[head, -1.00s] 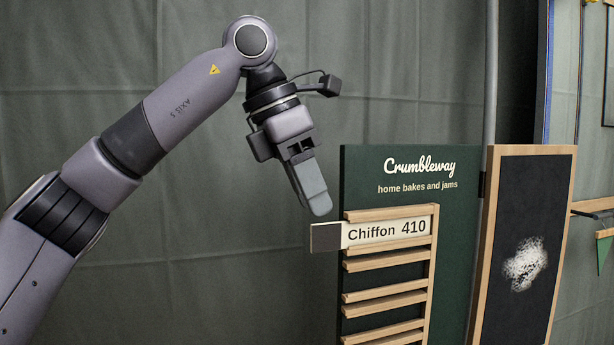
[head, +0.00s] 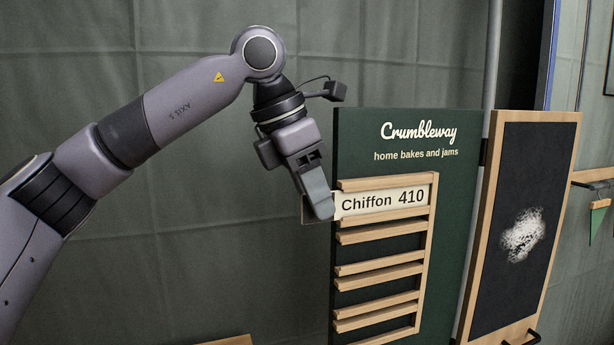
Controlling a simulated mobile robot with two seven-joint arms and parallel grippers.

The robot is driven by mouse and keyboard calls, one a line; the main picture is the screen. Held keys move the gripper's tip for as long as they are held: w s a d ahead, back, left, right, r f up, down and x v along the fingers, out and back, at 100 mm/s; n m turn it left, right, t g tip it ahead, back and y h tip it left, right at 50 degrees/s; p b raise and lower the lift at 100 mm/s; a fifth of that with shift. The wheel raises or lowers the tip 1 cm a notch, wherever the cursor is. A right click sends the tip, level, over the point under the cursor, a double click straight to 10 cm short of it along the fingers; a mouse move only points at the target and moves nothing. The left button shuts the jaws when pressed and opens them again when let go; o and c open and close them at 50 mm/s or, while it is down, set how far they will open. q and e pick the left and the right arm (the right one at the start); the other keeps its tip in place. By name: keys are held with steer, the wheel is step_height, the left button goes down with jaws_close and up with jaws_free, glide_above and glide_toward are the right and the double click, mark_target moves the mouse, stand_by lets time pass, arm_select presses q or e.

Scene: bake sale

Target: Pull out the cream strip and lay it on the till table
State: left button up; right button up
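The cream strip (head: 382,201), lettered "Chiffon 410", sits in the top slot of the wooden rack on the green board (head: 400,118). My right gripper is not in view. No till table can be made out for sure.
The rack's lower slots (head: 378,275) look empty. A wood-framed chalkboard (head: 520,235) with a white smudge adjoins the board on the right. A grey curtain (head: 150,60) hangs behind. A wooden edge (head: 232,341) shows at the bottom.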

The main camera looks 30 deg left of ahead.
arm_select(q)
steer(key=shift+c, duration=0.3)
jaws_close()
steer(key=s+a+b, duration=0.3)
steer(key=s+a, duration=0.8)
steer(key=s, duration=0.2)
steer(key=shift+a, duration=0.3)
stand_by(1.4)
